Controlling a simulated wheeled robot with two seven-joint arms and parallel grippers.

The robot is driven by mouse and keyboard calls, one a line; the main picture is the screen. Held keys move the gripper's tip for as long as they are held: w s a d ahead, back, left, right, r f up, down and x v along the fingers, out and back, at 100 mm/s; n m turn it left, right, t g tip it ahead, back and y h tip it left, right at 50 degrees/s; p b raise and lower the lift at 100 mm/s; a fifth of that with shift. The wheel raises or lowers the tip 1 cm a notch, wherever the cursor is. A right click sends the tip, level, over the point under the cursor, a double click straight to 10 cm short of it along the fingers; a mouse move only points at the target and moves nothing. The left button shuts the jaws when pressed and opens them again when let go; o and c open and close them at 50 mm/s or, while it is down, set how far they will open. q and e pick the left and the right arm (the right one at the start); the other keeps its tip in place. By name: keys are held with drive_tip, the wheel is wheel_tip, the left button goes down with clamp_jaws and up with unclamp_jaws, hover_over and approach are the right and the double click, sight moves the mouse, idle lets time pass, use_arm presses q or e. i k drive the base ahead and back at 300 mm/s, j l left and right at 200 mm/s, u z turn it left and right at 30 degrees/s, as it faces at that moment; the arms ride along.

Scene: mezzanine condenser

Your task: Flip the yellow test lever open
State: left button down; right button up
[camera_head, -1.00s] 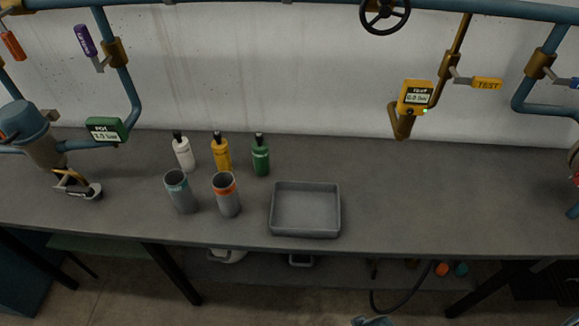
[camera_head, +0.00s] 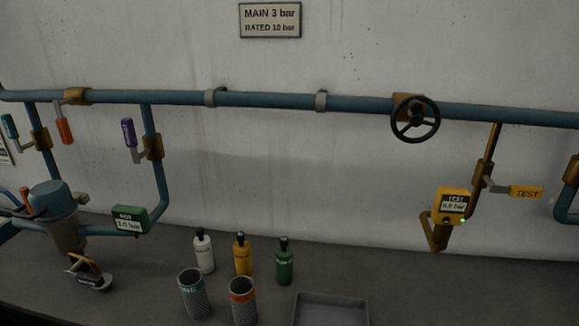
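The yellow test lever (camera_head: 526,192), marked TEST, sticks out to the right from a brass valve (camera_head: 480,176) on a thin brass pipe at the right. It lies about level, across the pipe. Below and left of it is a yellow TEST gauge (camera_head: 452,203) with a small display that seems to read 0.0 bar and a green light. Neither of my grippers is in view.
A blue main pipe (camera_head: 270,101) runs along the wall with a black handwheel (camera_head: 415,118). Purple (camera_head: 129,132) and red (camera_head: 64,130) levers and a green gauge (camera_head: 130,219) are at left. Bottles, two cups (camera_head: 194,295) and a grey tray (camera_head: 330,297) stand on the bench.

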sight(512, 190)
drive_tip(key=z, duration=1.45)
